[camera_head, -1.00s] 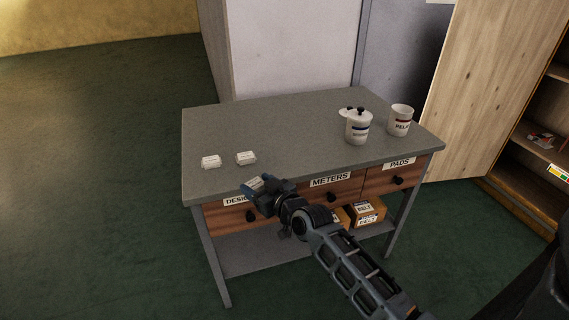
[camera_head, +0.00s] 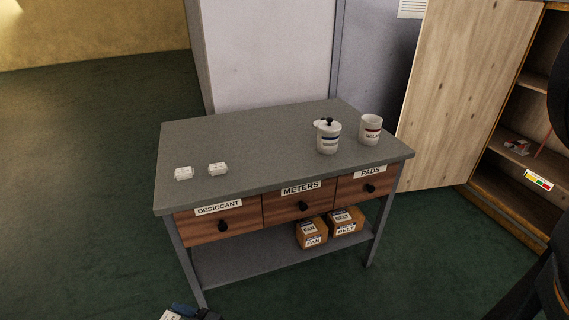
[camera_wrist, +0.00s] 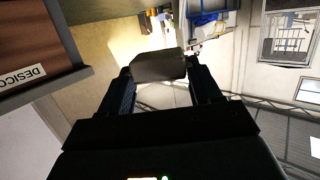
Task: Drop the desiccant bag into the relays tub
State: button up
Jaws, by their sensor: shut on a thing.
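The relays tub (camera_head: 371,129) is a white open-topped tub with a dark red band and a partly readable label. It stands upright at the right end of the grey table (camera_head: 255,130). My gripper (camera_wrist: 158,82) is shut on a small pale bag-like thing (camera_wrist: 158,66), seen shaded between the fingers in the wrist view; it appears to be the desiccant bag. In the head view my gripper is at the bottom edge, mostly cut off, low in front of the table and well away from the tub.
Two white packets (camera_head: 183,173) (camera_head: 218,168) lie at the table's left. The desiccant drawer (camera_head: 240,222) is shut. Boxes (camera_head: 312,235) sit on the lower shelf. A wooden cabinet door (camera_head: 455,90) stands open at right.

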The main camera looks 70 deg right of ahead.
aim_at(369, 140)
jog(key=k+z, duration=0.2)
jog(key=z, duration=0.2)
jog(key=k+l+z, duration=0.1)
jog(key=z, duration=0.35)
jog(key=k, duration=0.1)
